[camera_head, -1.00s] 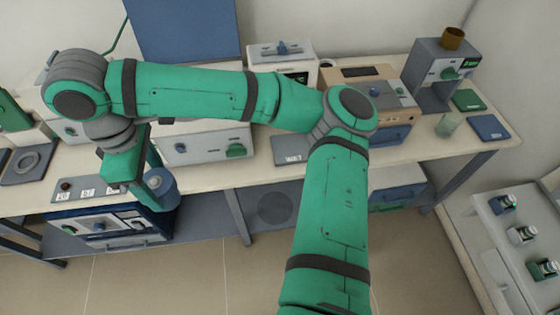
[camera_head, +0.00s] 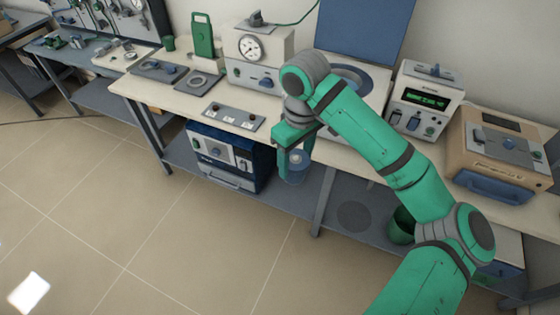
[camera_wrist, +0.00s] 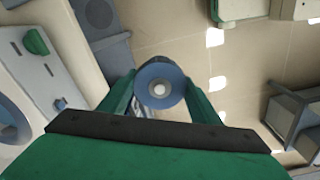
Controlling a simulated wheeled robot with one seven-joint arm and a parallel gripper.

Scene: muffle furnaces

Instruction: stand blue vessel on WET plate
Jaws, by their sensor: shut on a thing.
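The blue vessel (camera_head: 293,172) is between the fingers of my gripper (camera_head: 297,153), off the front edge of the bench, just right of the labelled strip. In the wrist view the vessel (camera_wrist: 147,77) is seen end-on, a blue ring with a pale centre, between the green fingers of my gripper (camera_wrist: 160,88). The WET plate cannot be made out in either current view.
The labelled strip (camera_head: 234,116) lies at the bench front, left of my gripper. A gauge box (camera_head: 262,62), a display unit (camera_head: 425,101) and a tan furnace (camera_head: 500,160) stand on the bench. A blue-fronted furnace (camera_head: 222,152) sits below. The floor (camera_head: 170,225) is clear.

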